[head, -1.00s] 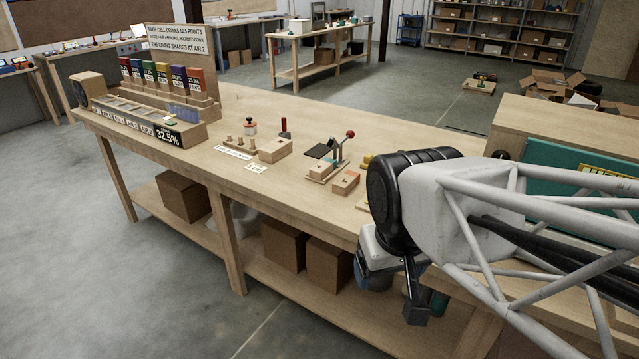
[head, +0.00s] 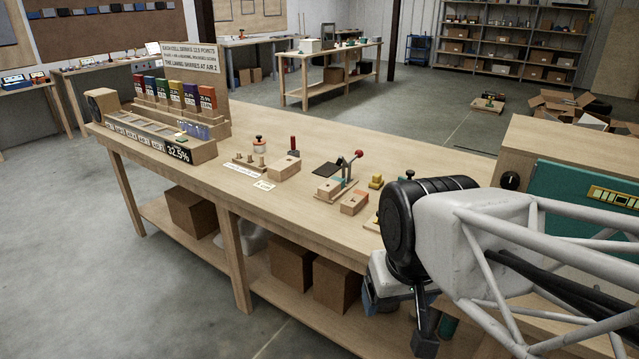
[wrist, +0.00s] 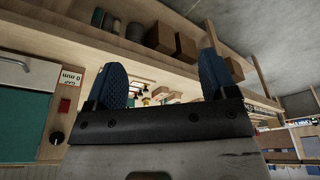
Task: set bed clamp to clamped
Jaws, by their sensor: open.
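The likely bed clamp is a small toggle device with a red ball-ended lever (head: 352,161) on a wooden base (head: 330,189), standing on the long workbench in the head view. Its lever is raised and tilted, with a dark flat plate beside it. My gripper (head: 425,320) hangs low at the bench's front edge in the head view, to the right of and nearer than the clamp, touching nothing that I can see. In the wrist view my gripper (wrist: 160,85) shows two blue pads spread wide with nothing between them. The clamp cannot be made out clearly in the wrist view.
The workbench (head: 225,185) carries a wooden block with a red handle (head: 287,165), a pegged board (head: 250,160) and a rack of coloured cards (head: 180,92). A teal-fronted cabinet (head: 575,190) stands at right. Cardboard boxes (head: 335,285) sit on the lower shelf.

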